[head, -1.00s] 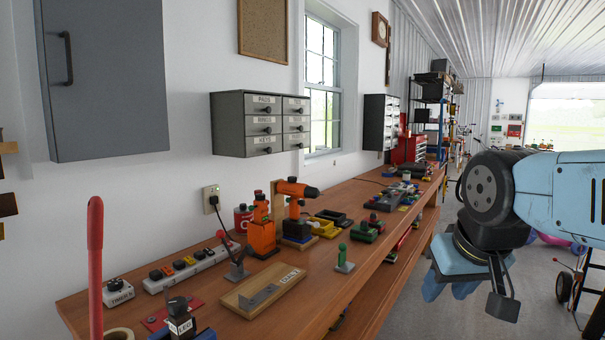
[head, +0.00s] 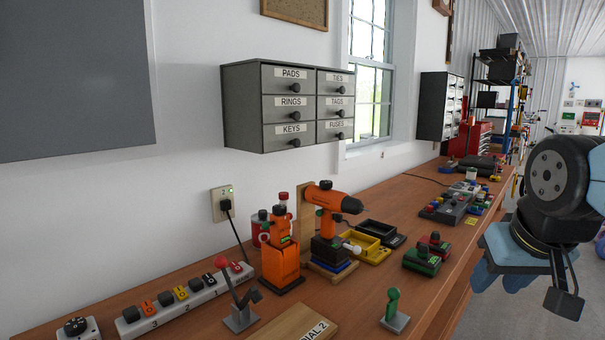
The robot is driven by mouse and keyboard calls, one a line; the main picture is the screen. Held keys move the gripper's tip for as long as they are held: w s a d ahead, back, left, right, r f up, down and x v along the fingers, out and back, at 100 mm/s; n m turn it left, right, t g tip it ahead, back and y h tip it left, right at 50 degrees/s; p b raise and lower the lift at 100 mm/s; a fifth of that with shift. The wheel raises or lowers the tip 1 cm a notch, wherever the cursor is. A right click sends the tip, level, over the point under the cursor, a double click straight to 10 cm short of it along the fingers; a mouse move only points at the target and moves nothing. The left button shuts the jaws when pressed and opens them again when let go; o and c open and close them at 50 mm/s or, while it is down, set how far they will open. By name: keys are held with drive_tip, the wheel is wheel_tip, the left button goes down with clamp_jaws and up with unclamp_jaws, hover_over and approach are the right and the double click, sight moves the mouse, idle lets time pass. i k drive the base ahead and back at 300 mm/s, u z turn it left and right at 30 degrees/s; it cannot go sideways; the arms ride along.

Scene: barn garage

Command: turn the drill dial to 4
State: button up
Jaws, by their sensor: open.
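The orange drill (head: 328,200) with a black chuck stands upright on the workbench, against a wooden stand, its chuck pointing right. Its dial is too small to make out; a small white knob (head: 351,247) shows low beside its base. My gripper (head: 505,280) hangs at the right edge of the head view, light blue, open and empty. It is well to the right of the drill, off the bench's front edge, touching nothing. Its fingertips are partly hidden.
An orange tool (head: 280,250) stands just left of the drill. Yellow tray (head: 358,248), green-and-red block (head: 421,262), green-handled lever (head: 392,305), red-handled lever (head: 238,305) and power strip (head: 185,300) sit around. Grey drawers (head: 240,110) hang above. Bare bench lies right of the green lever.

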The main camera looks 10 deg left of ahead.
sight(324, 184)
drive_tip(key=u, duration=0.15)
drive_tip(key=i, duration=0.55)
drive_tip(key=u, duration=0.4)
drive_tip(key=k, duration=0.9)
drive_tip(key=u, duration=0.2)
drive_tip(key=i, duration=0.85)
drive_tip(key=z, duration=0.1)
